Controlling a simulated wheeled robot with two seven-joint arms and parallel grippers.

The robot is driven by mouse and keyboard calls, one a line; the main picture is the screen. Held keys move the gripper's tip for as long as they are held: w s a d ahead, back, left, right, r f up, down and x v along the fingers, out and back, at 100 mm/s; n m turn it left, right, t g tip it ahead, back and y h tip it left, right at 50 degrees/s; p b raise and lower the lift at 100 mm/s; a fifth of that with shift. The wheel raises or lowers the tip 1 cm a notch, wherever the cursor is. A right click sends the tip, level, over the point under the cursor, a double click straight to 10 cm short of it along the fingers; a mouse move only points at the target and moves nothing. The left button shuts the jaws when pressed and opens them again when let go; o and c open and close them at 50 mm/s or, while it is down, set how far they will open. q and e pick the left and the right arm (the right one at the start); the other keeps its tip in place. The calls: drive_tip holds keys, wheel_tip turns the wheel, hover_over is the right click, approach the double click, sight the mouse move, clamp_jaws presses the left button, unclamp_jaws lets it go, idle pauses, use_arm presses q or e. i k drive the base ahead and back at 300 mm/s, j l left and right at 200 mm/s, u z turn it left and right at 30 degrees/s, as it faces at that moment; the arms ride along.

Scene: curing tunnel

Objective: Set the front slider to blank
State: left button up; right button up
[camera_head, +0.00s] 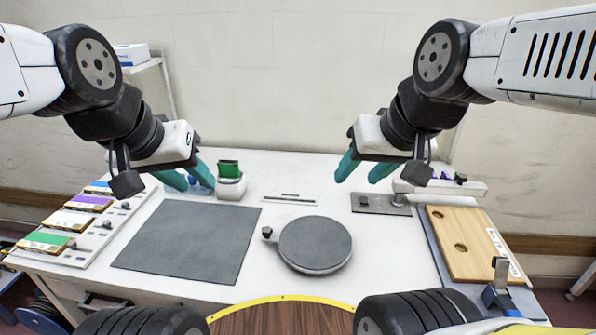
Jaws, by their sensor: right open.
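A pale panel (116,229) runs along the left side of the table, with several small dark slider knobs on it. The frontmost knob (72,244) is beside a green-topped block (46,241); its exact setting is too small to read, and I see no legible blank mark. My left gripper (196,184) is open, with teal fingers, above the back left of the table, behind and to the right of the panel. My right gripper (357,180) is open and empty above the back right of the table, far from the panel.
White (68,218), purple (89,202) and blue (100,187) topped blocks line the panel. A dark mat (190,240), a round grey plate (315,245), a green-topped device (230,181) and a wooden board (466,250) occupy the table. A wooden round top (280,318) is in front.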

sight(73, 245)
drive_tip(key=j+u, duration=0.35)
drive_tip(key=k+j+u, duration=0.1)
drive_tip(key=j+u, duration=0.15)
drive_tip(key=u, duration=0.15)
drive_tip(key=j+u, duration=0.35)
